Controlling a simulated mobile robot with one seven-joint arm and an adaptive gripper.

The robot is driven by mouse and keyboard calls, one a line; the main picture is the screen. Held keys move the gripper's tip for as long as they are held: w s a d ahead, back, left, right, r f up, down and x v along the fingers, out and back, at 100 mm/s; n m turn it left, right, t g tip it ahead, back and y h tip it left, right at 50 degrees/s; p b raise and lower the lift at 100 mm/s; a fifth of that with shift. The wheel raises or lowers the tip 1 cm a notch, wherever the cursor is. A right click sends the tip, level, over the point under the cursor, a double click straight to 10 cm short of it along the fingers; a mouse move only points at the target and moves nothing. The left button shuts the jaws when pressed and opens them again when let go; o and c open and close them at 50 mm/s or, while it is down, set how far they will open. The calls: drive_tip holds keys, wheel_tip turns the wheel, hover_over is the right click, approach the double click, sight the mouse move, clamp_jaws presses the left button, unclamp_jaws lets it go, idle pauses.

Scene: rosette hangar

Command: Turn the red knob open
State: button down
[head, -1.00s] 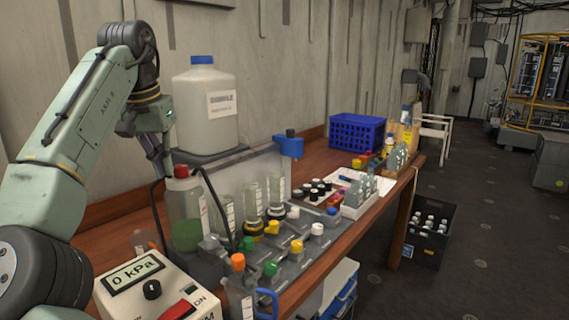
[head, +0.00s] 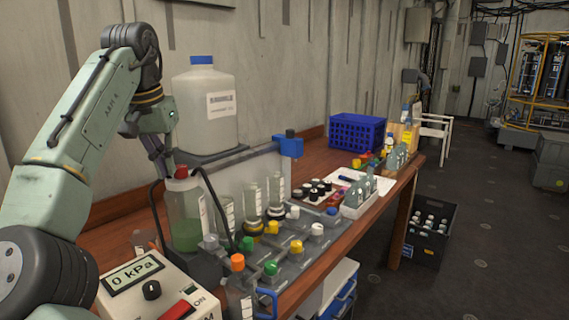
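I cannot pick out a red knob for certain in the head view. A red cap (head: 182,172) tops the bottle of green liquid (head: 186,215), with dark tubes at it. The grey manifold (head: 292,262) carries rows of small yellow, green and white knobs, with an orange cap (head: 237,262) at its near end. My gripper (head: 166,168) points down just left of the red cap and behind the bottle's top. Its fingers are small and dark, so their opening and any contact are unclear.
A pump box (head: 150,290) with a 0 kPa display and red switch stands in front. A large white jug (head: 205,105) stands behind the bottle. A blue crate (head: 357,131) and small bottles fill the far bench.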

drive_tip(key=shift+d+f, duration=0.1)
drive_tip(key=shift+d, duration=0.2)
drive_tip(key=shift+s+d, duration=0.25)
drive_tip(key=shift+d, duration=0.25)
drive_tip(key=shift+w+d, duration=0.1)
drive_tip(key=shift+d, duration=0.45)
drive_tip(key=shift+a, duration=0.1)
drive_tip(key=shift+s+f, duration=0.1)
drive_tip(key=shift+s, duration=0.2)
wheel_tip(320, 180, up, 6)
drive_tip(key=shift+r, duration=0.2)
idle(0.3)
